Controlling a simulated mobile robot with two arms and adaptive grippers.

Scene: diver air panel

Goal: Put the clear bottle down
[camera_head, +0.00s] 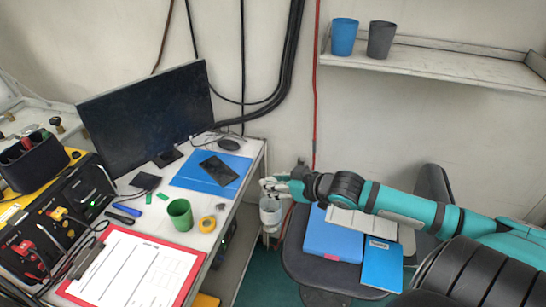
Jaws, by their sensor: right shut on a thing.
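The clear bottle (270,213) is a greyish see-through vessel, held upright just off the right edge of the desk. My right gripper (274,188) is shut on it near its top; the arm comes in from the right. Part of the bottle is hidden by the gripper fingers, and its lower end is hard to make out against the desk leg behind. My left gripper is not in view.
A chair (300,272) carries blue folders (333,236). A wall shelf (450,66) holds two cups.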

